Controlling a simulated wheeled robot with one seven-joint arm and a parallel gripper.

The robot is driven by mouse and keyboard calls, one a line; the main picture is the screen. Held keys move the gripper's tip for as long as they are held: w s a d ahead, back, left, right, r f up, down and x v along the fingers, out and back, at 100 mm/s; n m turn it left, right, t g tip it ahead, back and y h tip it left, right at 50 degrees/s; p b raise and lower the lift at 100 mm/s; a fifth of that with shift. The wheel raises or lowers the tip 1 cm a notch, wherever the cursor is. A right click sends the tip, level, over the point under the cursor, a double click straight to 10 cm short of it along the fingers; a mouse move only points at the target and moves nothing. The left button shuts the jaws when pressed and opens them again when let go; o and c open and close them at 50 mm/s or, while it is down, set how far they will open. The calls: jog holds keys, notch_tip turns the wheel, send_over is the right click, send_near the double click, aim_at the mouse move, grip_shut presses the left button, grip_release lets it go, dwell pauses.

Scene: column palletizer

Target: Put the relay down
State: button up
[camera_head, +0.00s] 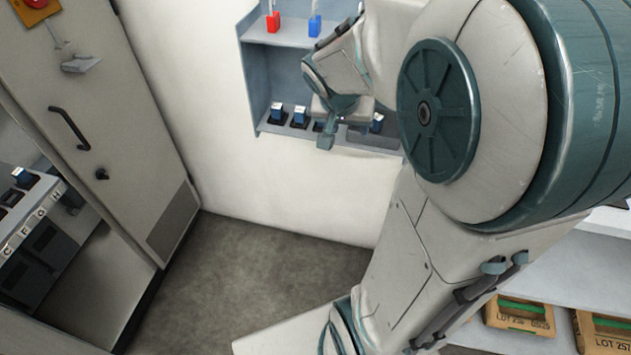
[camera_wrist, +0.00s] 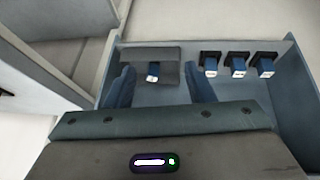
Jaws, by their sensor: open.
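A blue relay (camera_wrist: 153,70) with a pale label stands on a grey pad (camera_wrist: 170,54) in the wall recess. In the wrist view it appears between the spread fingers of my gripper (camera_wrist: 159,88), with room on both sides. My gripper is open and does not touch the relay there. In the head view my gripper (camera_head: 335,128) is at the lower shelf of the recess, partly hidden by my arm. A blue relay (camera_head: 377,122) shows just right of it there.
Three more relays (camera_wrist: 238,65) stand in dark holders at the recess's right in the wrist view. The upper shelf (camera_head: 290,40) holds a red and a blue item. An open cabinet door (camera_head: 110,110) and relay rack (camera_head: 30,215) stand left. Cartons (camera_head: 520,315) sit low at right.

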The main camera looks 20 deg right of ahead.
jog(key=s+a+n+y, duration=0.4)
jog(key=s+a+n, duration=0.3)
jog(key=s+a, duration=0.6)
jog(key=shift+a+r+g, duration=0.15)
jog(key=shift+r+g, duration=0.1)
jog(key=shift+g, duration=0.15)
